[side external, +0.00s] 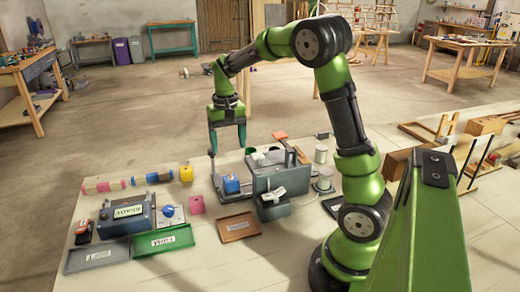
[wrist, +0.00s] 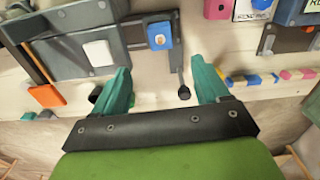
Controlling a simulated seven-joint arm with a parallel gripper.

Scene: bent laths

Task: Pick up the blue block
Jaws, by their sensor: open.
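The blue block (side external: 231,184) sits in a small dark tray (side external: 236,196) near the middle of the table, just left of a grey machine. In the wrist view the blue block (wrist: 160,36) lies ahead of the fingers, with a pale mark on its top. My gripper (side external: 227,150) is open and empty. It hangs above the table at the far side of the block, fingers pointing down. In the wrist view my gripper (wrist: 164,76) has its two teal fingers apart, with no block between them.
The grey machine (side external: 271,182) stands close right of the block. A yellow block (side external: 186,174), a pink block (side external: 196,204) and a blue-grey box (side external: 126,214) stand to the left. A green tray (side external: 163,241) and a brown tray (side external: 239,227) lie nearer the camera.

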